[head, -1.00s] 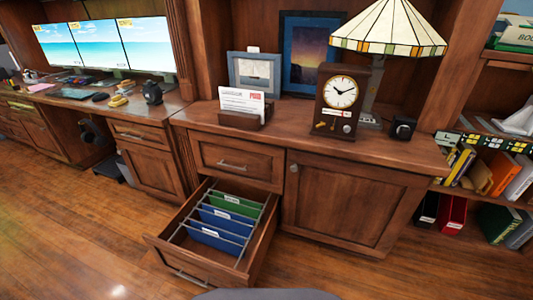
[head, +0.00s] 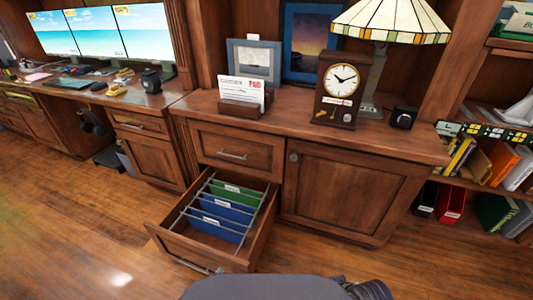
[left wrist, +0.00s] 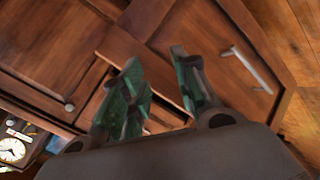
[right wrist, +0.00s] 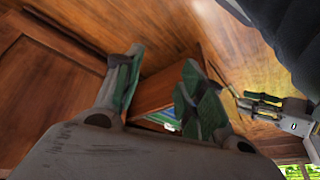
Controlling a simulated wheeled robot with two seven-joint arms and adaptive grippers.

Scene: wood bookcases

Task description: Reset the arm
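My left gripper (left wrist: 155,60) shows in the left wrist view with its two green-padded fingers apart and nothing between them. Wooden cabinet fronts with a handle and a knob lie behind it. My right gripper (right wrist: 162,57) shows in the right wrist view, also with fingers apart and empty. The corner of a wooden drawer shows behind its fingers. Neither gripper's fingers can be made out in the head view, where a dark grey part of mine fills the bottom edge. Part of my other arm shows at the right of the right wrist view.
An open lower drawer (head: 170,241) with green and blue hanging folders (head: 222,210) juts out in front. The cabinet top (head: 290,123) holds a letter holder, a clock (head: 337,88) and a lamp (head: 385,30). Wood floor (head: 75,225) is clear at the left.

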